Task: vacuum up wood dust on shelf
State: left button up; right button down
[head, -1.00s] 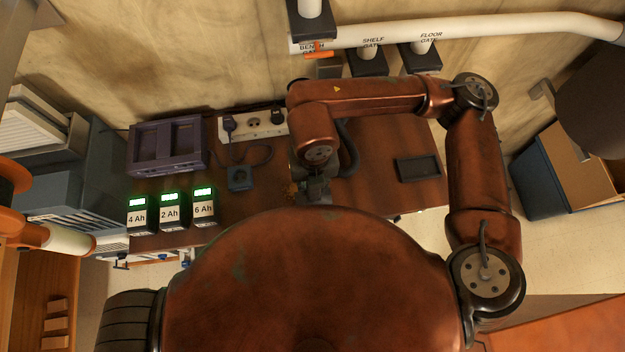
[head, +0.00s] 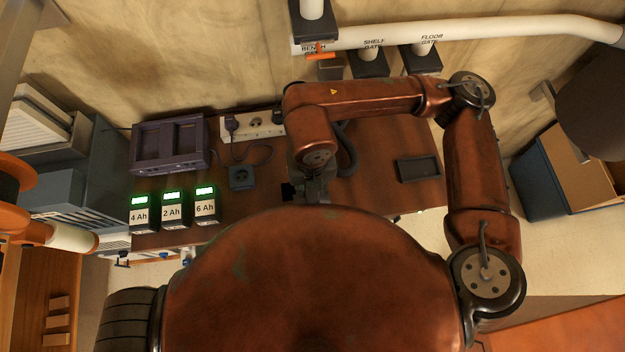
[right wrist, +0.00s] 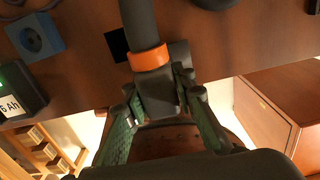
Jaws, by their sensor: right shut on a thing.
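My right gripper (right wrist: 160,125) is shut on a dark grey hose nozzle (right wrist: 155,95) with an orange collar (right wrist: 149,58). In the head view my right gripper (head: 314,190) is low over the brown wooden shelf (head: 385,135), partly hidden by my own body. The dark hose (head: 347,150) runs up behind my arm. A black square piece (right wrist: 117,46) shows beside the nozzle, at the shelf surface; I cannot tell whether it is part of the nozzle. No wood dust is visible now.
Three batteries (head: 172,211) with lit green displays stand at the shelf's left front. A purple crate (head: 168,145), a blue-grey socket box (head: 242,178) and a power strip (head: 258,124) are behind. A black tray (head: 417,169) lies right. White duct pipe (head: 480,27) with labelled gates runs above.

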jog(key=shift+s+a, duration=0.15)
jog(key=shift+a, duration=1.45)
jog(key=w+b, duration=0.2)
jog(key=w, duration=0.5)
jog(key=shift+w+a+b, duration=0.3)
dwell(0.5)
jog(key=shift+w+r, duration=0.4)
jog(key=shift+w, duration=0.05)
jog(key=shift+r, duration=0.15)
dwell(0.6)
jog(key=r+p, duration=0.1)
jog(key=r, duration=0.1)
jog(key=w+r+p, duration=0.1)
jog(key=r+p, duration=0.1)
jog(key=shift+r, duration=0.1)
dwell(0.4)
